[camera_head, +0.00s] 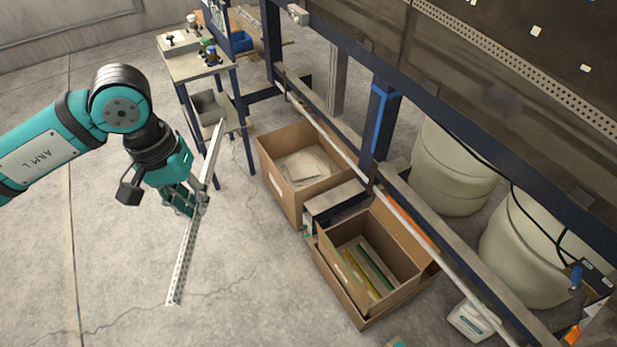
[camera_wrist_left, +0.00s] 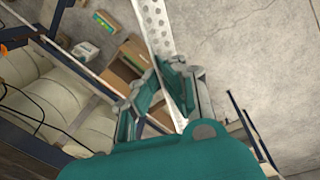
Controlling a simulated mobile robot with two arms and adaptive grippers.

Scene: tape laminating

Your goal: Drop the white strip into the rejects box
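In the head view, my left gripper (camera_head: 190,200) is shut on a long white perforated strip (camera_head: 181,268). The strip is held tilted above the concrete floor, with one end up and the other down toward the front. The strip (camera_wrist_left: 156,25) also runs between the fingers of my left gripper (camera_wrist_left: 176,82) in the wrist view. Two open cardboard boxes stand to the right. The nearer box (camera_head: 341,275) holds several long strips, some yellow and green. The farther box (camera_head: 283,198) holds pale flat pieces. I cannot tell which is the rejects box. My right gripper is not in view.
A small control stand (camera_head: 190,62) is behind the strip. A blue-framed machine (camera_head: 382,115) with a long pale rail runs along the right, above the boxes. White drums (camera_head: 455,170) stand beneath it. The floor (camera_head: 120,240) left of the boxes is clear.

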